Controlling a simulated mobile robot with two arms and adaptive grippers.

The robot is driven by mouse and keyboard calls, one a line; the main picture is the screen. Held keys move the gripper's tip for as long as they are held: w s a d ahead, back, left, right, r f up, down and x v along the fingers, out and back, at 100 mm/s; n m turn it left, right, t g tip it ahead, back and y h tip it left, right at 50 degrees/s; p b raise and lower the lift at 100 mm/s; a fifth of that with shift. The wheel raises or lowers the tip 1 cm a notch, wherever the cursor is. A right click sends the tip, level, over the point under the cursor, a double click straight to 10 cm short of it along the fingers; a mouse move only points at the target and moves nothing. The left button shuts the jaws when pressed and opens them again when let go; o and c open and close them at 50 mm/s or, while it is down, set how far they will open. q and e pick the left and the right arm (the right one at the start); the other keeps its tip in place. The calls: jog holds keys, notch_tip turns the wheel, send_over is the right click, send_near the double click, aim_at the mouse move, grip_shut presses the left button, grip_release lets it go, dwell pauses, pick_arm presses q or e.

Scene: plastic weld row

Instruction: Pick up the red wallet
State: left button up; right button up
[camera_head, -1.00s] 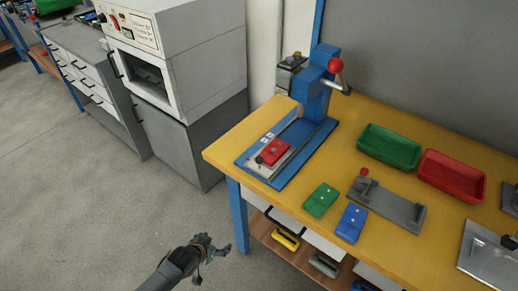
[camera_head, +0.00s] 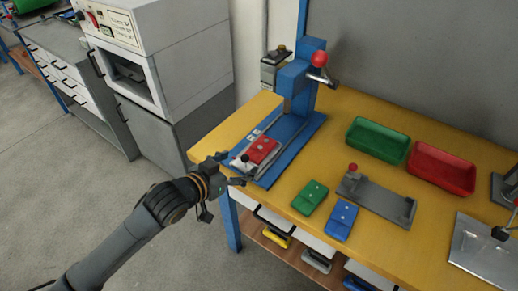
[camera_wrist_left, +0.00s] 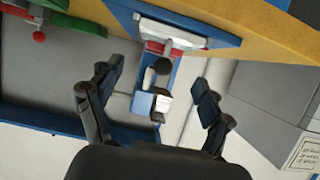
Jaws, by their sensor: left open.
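The red wallet (camera_head: 262,150) lies flat on a grey fixture on the blue base (camera_head: 295,150) of the press, at the left end of the yellow table. My left gripper (camera_head: 232,172) is open and empty, just left of and nearer than the wallet, by the table's front edge. In the left wrist view, its two fingers are spread wide (camera_wrist_left: 156,80). A strip of red, likely the wallet (camera_wrist_left: 155,47), shows beyond them beside a light fixture plate, partly hidden. My right gripper is not in view.
A green wallet (camera_head: 310,198) and a blue wallet (camera_head: 341,220) lie to the right near the front edge. Beyond them are a grey fixture (camera_head: 375,200), a green tray (camera_head: 377,141) and a red tray (camera_head: 441,172). The press column (camera_head: 305,75) rises behind the red wallet.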

aim_at(253, 155)
pick_arm(q)
jog(key=x, duration=0.8)
jog(key=shift+w+a+r, duration=0.1)
jog(key=shift+w, duration=0.05)
jog(key=c, duration=1.2)
